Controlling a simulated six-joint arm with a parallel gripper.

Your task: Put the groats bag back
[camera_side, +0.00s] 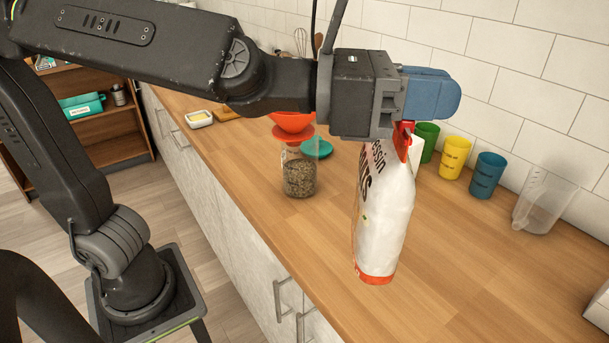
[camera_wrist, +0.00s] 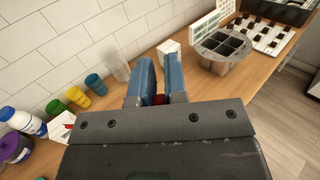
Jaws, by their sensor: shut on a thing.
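The groats bag (camera_side: 384,215) is a white packet with dark lettering and red ends. It hangs nearly upright under my gripper (camera_side: 432,93), whose blue fingers are shut on its red top. Its red bottom end is over the wooden counter; I cannot tell whether it touches. In the wrist view, a little red of the bag (camera_wrist: 158,99) shows between the fingers of my gripper (camera_wrist: 159,78); the rest is hidden. A clear jar (camera_side: 299,177) filled with brown grains stands left of the bag. No wire rack is recognisable in either view.
Green (camera_side: 428,140), yellow (camera_side: 454,158) and blue (camera_side: 486,175) cups and a clear jug (camera_side: 541,202) line the tiled wall. The counter (camera_side: 465,265) right of the bag is clear.

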